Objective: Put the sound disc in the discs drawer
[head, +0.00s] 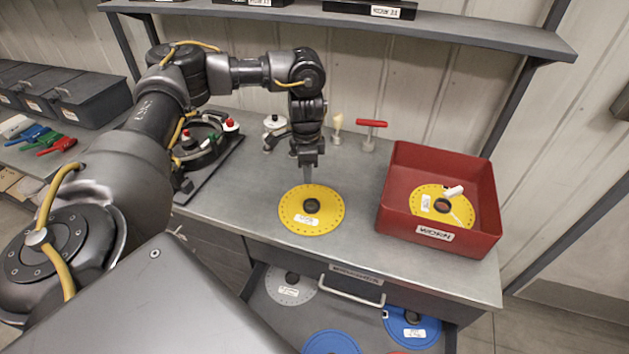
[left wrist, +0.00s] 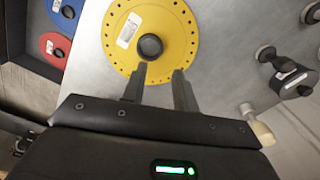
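A yellow disc (head: 331,212) with a dark hub and a white label lies flat on the bench top. It also shows in the left wrist view (left wrist: 180,38), just ahead of my fingers. My left gripper (head: 309,172) points down above the disc's far side. Its two fingers (left wrist: 158,85) are apart with nothing visible between them. The drawer (head: 372,322) under the bench is pulled open and holds a grey disc (head: 290,291), blue discs (head: 412,330) and part of a red one. My right gripper is not in view.
A red bin (head: 436,170) labelled as worn stands on the bench at right, with another yellow disc (head: 427,191) inside. A dark ring-shaped fixture (head: 199,150) stands at left. A red T-handle tool (head: 371,125) stands at the back. A shelf (head: 450,33) hangs above.

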